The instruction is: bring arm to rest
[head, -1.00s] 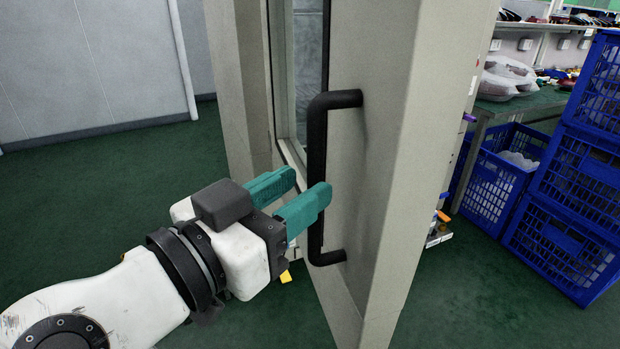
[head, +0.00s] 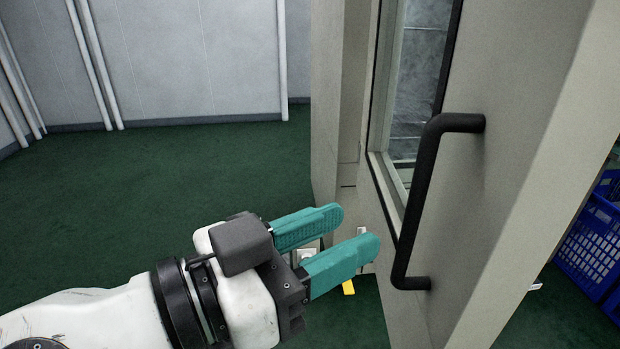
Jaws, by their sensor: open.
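My gripper (head: 360,228) has two teal fingers and a white and black body. It is in the lower middle of the head view, with its fingers apart and nothing between them. The fingers point right, toward a beige door (head: 508,180) with a window. The door's black bar handle (head: 424,185) stands to the right of the fingertips, with a visible gap between them in the picture. My white arm reaches in from the lower left corner.
Green carpet (head: 150,215) lies open to the left, up to a pale panelled wall (head: 180,65) with white pipes. A blue crate (head: 592,240) stands at the right edge behind the door.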

